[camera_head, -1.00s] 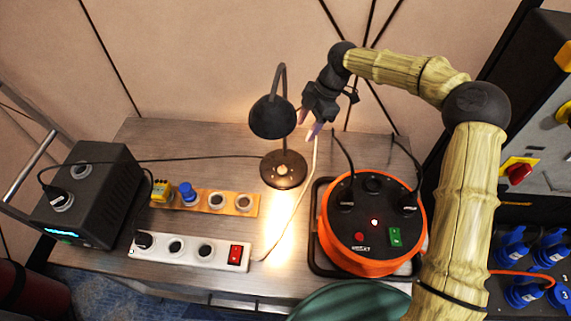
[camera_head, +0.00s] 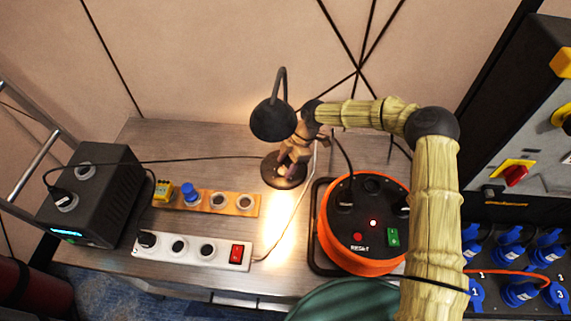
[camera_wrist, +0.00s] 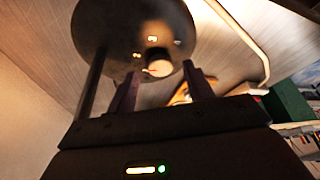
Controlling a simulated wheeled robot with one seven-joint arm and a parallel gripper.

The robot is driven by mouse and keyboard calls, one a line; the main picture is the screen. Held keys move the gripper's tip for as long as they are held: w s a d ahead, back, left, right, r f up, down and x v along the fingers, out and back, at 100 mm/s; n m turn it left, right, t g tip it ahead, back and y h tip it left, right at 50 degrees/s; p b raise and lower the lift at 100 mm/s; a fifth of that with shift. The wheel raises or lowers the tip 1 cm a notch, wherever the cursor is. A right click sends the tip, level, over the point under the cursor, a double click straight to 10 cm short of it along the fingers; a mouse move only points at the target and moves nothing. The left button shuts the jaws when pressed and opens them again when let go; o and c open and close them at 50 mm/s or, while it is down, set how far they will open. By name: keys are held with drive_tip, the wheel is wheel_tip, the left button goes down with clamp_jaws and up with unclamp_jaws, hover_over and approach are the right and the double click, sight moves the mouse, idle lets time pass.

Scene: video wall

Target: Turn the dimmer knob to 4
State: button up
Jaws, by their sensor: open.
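The desk lamp has a dark shade (camera_head: 273,120) and a round dark base (camera_head: 269,176) on the metal table. My gripper (camera_head: 286,168) hangs over the base, right of the shade, and covers part of it. In the wrist view, the base (camera_wrist: 100,30) shows a small bright round knob (camera_wrist: 158,69) with a reddish spot, and a few small light marks near it. I cannot read the marks, or tell whether the fingers touch the knob. In the head view the knob is hidden.
An orange cable reel (camera_head: 328,245) stands right of the lamp. A white power strip (camera_head: 192,251) and a wooden socket strip (camera_head: 230,210) lie left and in front. A black box (camera_head: 105,200) stands far left. A cable (camera_head: 298,205) runs close beside the lamp base.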

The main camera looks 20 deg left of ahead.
drive_tip(key=shift+s+a+f, duration=0.15)
drive_tip(key=shift+f, duration=0.4)
drive_tip(key=c, duration=1)
